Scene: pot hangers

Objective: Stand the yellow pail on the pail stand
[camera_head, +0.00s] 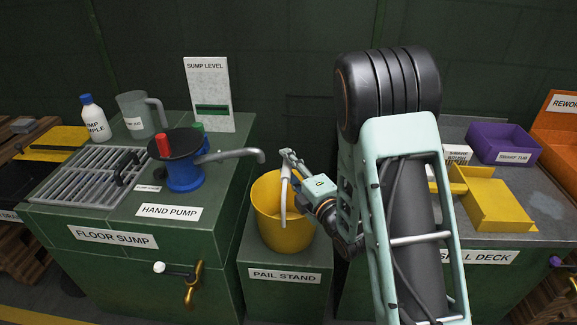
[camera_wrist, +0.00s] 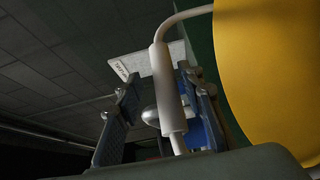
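The yellow pail (camera_head: 268,214) appears upright on top of the green pail stand (camera_head: 283,292); its base looks to be on the stand top, though contact is hard to confirm. Its white handle is raised. My gripper (camera_head: 291,162) is at the handle, above the pail's right part. In the wrist view the white handle grip (camera_wrist: 164,88) runs between the blue fingers of my gripper (camera_wrist: 160,122). A gap shows between the grip and the left finger, and the grip is close to the right finger. The pail's yellow wall (camera_wrist: 275,70) fills the right side.
The hand pump (camera_head: 185,172) stands left on the floor sump cabinet (camera_head: 95,262), its grey spout (camera_head: 230,155) reaching toward the pail. A jug (camera_head: 138,115) and bottle (camera_head: 95,120) stand behind it. A deck at right holds a yellow tray (camera_head: 495,205) and purple tub (camera_head: 503,143).

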